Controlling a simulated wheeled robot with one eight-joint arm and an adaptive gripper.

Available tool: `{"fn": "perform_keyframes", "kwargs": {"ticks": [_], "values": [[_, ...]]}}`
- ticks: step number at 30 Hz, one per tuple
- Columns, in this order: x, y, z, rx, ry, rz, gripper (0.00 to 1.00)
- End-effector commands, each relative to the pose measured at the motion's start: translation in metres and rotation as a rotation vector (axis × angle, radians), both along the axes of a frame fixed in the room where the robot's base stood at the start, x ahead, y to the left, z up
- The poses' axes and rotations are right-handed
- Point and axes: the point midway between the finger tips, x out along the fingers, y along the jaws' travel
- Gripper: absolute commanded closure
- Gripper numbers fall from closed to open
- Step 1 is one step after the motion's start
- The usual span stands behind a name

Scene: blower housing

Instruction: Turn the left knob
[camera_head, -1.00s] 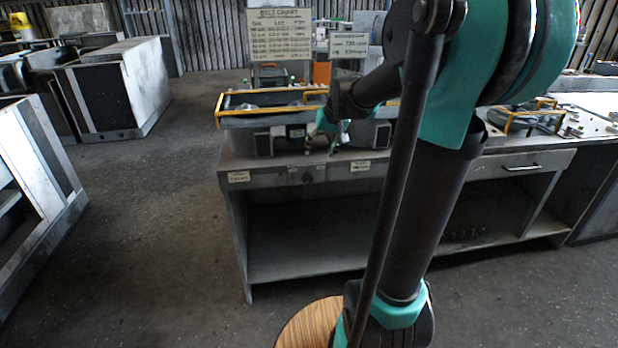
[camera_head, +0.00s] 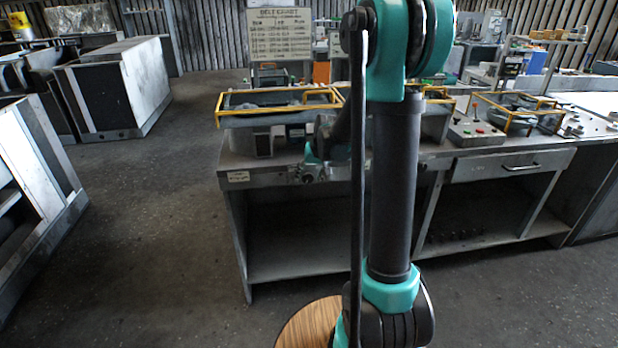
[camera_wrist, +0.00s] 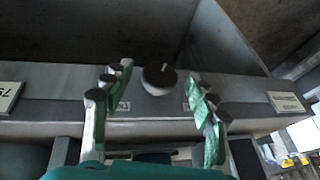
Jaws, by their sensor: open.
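A dark round knob (camera_wrist: 160,77) with a pale pointer line sits on the grey front panel of the workbench, in the upper middle of the wrist view. In the head view this knob (camera_head: 308,178) is at the left part of the bench front, just below my gripper (camera_head: 318,156). In the wrist view my gripper (camera_wrist: 158,82) is open, with green fingers and dark tips to the left and right of the knob. The fingers look apart from the knob. My arm hides the bench front to the right, so I cannot see another knob.
The workbench (camera_head: 270,165) carries yellow-framed housings (camera_head: 280,100) on top. A control box (camera_head: 475,132) stands farther right. Open floor (camera_head: 150,220) lies to the left.

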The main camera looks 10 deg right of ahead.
Motion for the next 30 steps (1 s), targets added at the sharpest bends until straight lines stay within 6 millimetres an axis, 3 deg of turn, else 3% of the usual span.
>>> {"fn": "perform_keyframes", "kwargs": {"ticks": [12,24,30], "values": [[0.002,0.0011,-0.0055,0.0,0.0,0.0,0.44],[0.002,0.0011,-0.0052,0.0,0.0,0.0,0.93],[0.0021,0.0006,-0.0053,0.017,0.0,-0.001,0.93]]}}
